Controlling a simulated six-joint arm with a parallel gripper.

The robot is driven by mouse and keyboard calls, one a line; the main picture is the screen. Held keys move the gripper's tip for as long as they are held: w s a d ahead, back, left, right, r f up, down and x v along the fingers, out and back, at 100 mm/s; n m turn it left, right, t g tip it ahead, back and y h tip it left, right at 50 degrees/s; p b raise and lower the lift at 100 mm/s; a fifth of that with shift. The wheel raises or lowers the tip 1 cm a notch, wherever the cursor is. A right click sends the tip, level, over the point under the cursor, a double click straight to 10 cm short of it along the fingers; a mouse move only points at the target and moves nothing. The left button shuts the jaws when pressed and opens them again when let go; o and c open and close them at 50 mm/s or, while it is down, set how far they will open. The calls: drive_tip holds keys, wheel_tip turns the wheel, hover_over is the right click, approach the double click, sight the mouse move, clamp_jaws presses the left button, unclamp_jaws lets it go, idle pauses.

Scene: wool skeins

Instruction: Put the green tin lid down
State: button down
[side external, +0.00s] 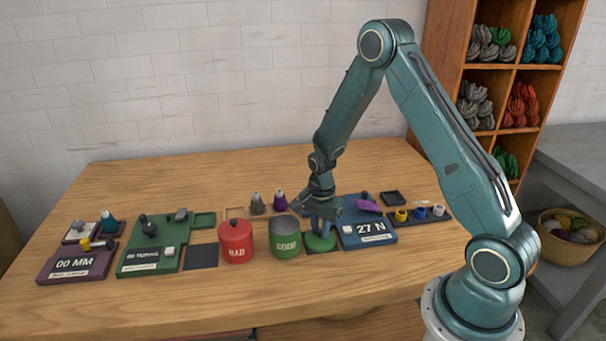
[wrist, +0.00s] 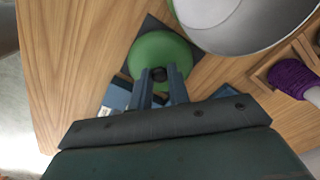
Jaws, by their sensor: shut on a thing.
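The green tin lid (side external: 321,242) is at the table's middle right, just right of the open green tin (side external: 286,240) marked GOOD. It lies over a dark square mat, which shows past its edge in the wrist view (wrist: 148,28). My gripper (side external: 322,226) points down over the lid. In the wrist view the fingers (wrist: 160,76) are shut on the dark knob at the centre of the green lid (wrist: 163,52). I cannot tell whether the lid touches the mat. The green tin's pale inside (wrist: 245,18) shows at the upper right of the wrist view.
A red lidded tin (side external: 236,242) stands left of the green tin. A blue board (side external: 368,236) marked 27 N lies close right of the lid. Grey and purple cones (side external: 280,200) stand behind. The table front is clear.

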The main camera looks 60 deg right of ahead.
sight(320, 231)
drive_tip(key=shift+f, duration=0.25)
drive_tip(key=shift+f, duration=0.15)
drive_tip(key=c, duration=1.3)
unclamp_jaws()
drive_tip(key=shift+r, duration=0.25)
drive_tip(key=shift+r, duration=5.95)
